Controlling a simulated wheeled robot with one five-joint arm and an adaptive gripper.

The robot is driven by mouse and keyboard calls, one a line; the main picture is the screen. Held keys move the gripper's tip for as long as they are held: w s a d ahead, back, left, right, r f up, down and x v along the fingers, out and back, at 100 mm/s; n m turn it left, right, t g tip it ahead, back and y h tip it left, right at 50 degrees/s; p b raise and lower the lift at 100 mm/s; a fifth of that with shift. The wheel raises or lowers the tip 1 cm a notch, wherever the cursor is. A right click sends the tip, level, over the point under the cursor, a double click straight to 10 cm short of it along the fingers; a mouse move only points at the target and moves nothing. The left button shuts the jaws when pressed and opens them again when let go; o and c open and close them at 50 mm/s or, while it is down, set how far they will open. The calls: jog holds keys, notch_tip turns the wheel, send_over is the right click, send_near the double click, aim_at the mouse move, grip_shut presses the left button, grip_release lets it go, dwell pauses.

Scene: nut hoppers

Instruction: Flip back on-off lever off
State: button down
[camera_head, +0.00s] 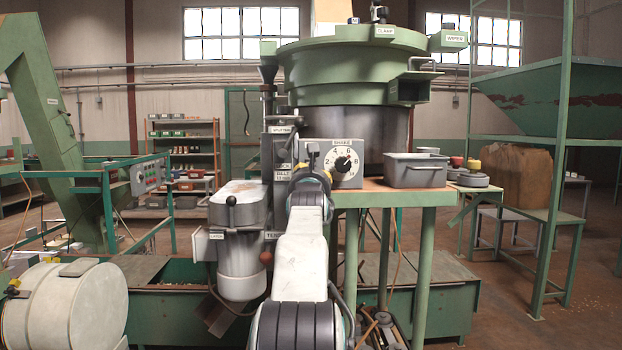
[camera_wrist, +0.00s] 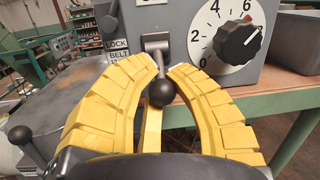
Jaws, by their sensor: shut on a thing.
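The lever (camera_wrist: 161,92) has a black ball knob on a short metal stem and sits on the left part of a grey control box (camera_wrist: 279,45) in the wrist view. Its stem leans toward me and down from the box face. My gripper (camera_wrist: 166,68) has its two yellow fingers closed around the lever, one on each side, with the tips near the stem above the ball. In the head view my gripper (camera_head: 318,174) is in front of the box (camera_head: 334,146) and hides most of the lever. The label above the lever is cut off.
A numbered dial with a black knob (camera_wrist: 237,40) is right of the lever. A green-framed table (camera_head: 415,195) carries the box and a grey bin (camera_head: 416,170). A hopper motor with a black-knobbed lever (camera_head: 231,201) stands close on the left.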

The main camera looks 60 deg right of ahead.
jog(key=shift+f, duration=0.25)
jog(key=c, duration=1.3)
grip_release()
jog(key=shift+r, duration=0.15)
jog(key=shift+c, duration=0.2)
jog(key=shift+s+a, duration=0.1)
jog(key=shift+a, duration=0.05)
jog(key=v, duration=1.1)
jog(key=shift+s+a, duration=0.2)
jog(key=shift+a, duration=0.1)
